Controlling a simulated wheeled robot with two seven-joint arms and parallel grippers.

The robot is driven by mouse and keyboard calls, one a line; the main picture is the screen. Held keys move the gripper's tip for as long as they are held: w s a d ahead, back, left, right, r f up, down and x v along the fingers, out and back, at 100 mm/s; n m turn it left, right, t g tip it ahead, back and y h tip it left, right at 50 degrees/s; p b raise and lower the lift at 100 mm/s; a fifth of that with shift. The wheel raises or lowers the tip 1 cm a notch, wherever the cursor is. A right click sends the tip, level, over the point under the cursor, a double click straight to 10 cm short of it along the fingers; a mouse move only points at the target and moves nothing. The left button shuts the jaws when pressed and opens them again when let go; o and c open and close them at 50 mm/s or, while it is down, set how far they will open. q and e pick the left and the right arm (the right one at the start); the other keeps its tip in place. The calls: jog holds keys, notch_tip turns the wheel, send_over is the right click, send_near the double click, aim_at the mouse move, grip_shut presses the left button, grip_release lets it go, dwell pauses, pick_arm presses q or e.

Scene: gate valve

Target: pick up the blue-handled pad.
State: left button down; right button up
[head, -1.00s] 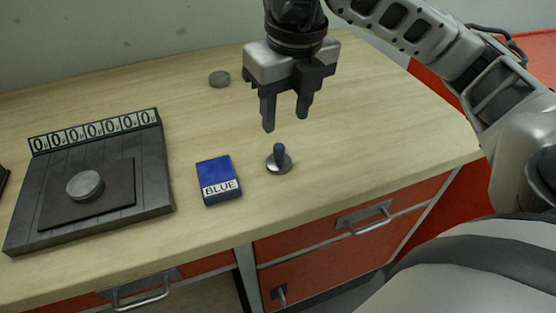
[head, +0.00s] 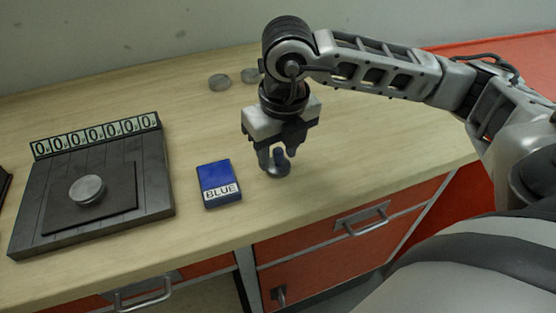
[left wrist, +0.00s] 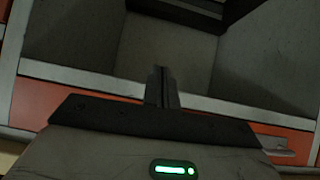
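The blue-handled pad (head: 278,170) stands upright on the wooden table, a grey disc with a short dark blue knob on top. My right gripper (head: 276,162) points down over it, with its fingers on either side of the blue knob. The fingers look apart, with the knob between them; I cannot see contact on both sides. The disc still rests on the table. My left gripper (left wrist: 162,88) shows only in the left wrist view, its fingers close together with nothing between them, in front of a grey recess with an orange edge.
A blue block labelled BLUE (head: 219,184) lies left of the pad. Further left is a dark scale-like plate (head: 150,205) with a row of zeros and a grey disc (head: 87,190) on it. Grey discs (head: 219,82) lie at the back. The table's front edge is near.

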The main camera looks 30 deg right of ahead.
grip_shut()
jog(key=shift+r, duration=0.15)
